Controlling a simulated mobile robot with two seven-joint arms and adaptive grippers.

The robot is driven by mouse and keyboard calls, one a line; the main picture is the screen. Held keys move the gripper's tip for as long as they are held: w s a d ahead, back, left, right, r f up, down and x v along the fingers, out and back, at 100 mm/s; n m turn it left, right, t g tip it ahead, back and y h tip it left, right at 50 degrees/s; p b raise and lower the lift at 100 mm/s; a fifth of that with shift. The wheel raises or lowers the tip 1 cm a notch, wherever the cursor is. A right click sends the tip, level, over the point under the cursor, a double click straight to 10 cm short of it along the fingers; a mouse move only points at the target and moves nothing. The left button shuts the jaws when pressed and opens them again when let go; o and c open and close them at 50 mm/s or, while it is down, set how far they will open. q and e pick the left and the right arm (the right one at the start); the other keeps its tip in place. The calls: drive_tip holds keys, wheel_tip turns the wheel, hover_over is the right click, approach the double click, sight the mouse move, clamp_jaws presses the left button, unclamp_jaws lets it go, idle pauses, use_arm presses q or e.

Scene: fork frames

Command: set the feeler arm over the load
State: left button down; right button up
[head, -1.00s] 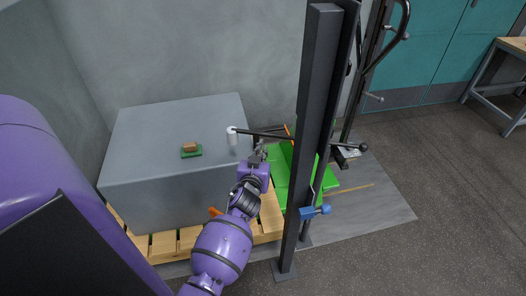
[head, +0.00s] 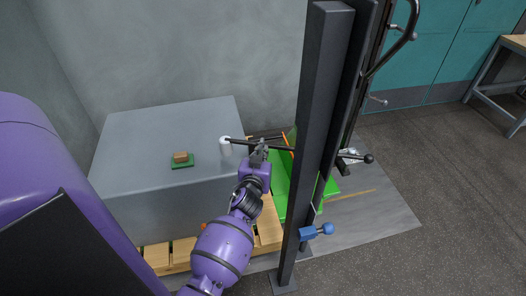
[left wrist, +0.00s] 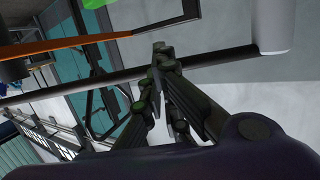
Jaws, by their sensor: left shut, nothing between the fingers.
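The feeler arm (head: 290,149) is a thin black rod running through the dark mast, with a white cylinder (head: 226,148) at its left end and a black knob at its right. The white end hangs over the right part of the load (head: 140,130), a big grey block on a pallet. My left gripper (head: 261,146) is at the rod, right of the white cylinder. In the left wrist view its shut fingers (left wrist: 161,58) overlap the rod (left wrist: 215,63), with nothing between them. Whether they touch it I cannot tell. My right gripper is out of view.
A dark upright mast (head: 312,130) with a blue clamp (head: 312,231) stands right of my left arm. A green frame (head: 282,185) lies behind it. A brown block on a green pad (head: 182,166) lies on the load. Grey floor is open at the right.

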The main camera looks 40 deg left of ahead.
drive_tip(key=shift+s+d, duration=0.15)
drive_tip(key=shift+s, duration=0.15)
